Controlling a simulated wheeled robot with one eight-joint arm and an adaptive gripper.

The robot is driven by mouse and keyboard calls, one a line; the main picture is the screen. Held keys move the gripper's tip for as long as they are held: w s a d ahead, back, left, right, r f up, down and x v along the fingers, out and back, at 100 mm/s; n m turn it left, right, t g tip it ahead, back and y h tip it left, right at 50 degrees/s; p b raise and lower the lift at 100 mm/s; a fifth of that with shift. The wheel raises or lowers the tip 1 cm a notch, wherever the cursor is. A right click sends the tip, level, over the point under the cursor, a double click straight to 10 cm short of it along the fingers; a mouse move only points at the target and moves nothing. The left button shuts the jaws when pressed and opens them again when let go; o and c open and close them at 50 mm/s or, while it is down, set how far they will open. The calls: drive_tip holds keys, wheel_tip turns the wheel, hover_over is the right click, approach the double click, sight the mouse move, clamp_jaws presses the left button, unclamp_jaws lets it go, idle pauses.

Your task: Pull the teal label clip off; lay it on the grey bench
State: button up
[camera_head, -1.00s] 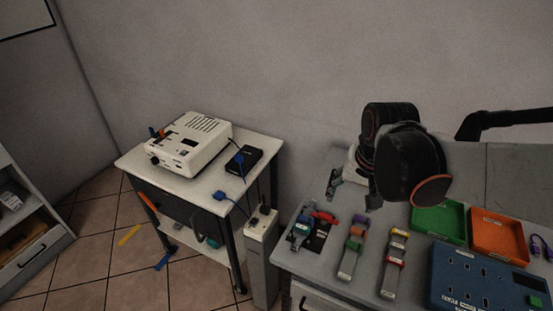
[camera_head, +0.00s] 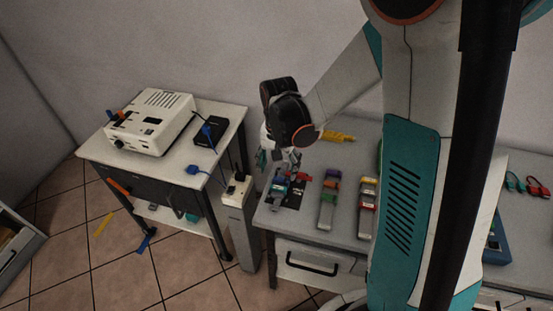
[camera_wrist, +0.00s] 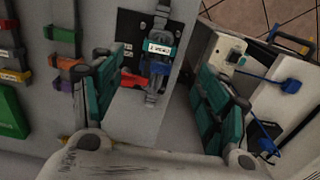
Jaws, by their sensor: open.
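The teal label clip (camera_wrist: 158,68) has a white label face and sits around a grey strap or cable on a black plate (camera_wrist: 133,37) in the wrist view. In the head view the clip (camera_head: 279,187) is small, at the left end of the grey bench (camera_head: 300,228). My gripper (camera_wrist: 157,75) is open, with one teal-padded finger on each side of the clip in the picture and apart from it. In the head view my gripper (camera_head: 287,158) is above and just behind the clip. Whether the clip is between the fingers in depth, I cannot tell.
A red clip (camera_wrist: 131,79) lies close beside the teal one. Strips with coloured clips (camera_head: 328,200) stand to the right. A side table (camera_head: 185,166) with a white device (camera_head: 150,122) and blue plugs is at left. My arm hides much of the bench's right side.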

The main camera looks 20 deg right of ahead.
sight(278, 187)
wheel_tip(278, 187, down, 10)
drive_tip(key=b, duration=0.3)
drive_tip(key=shift+r, duration=0.1)
drive_tip(key=c, duration=1.2)
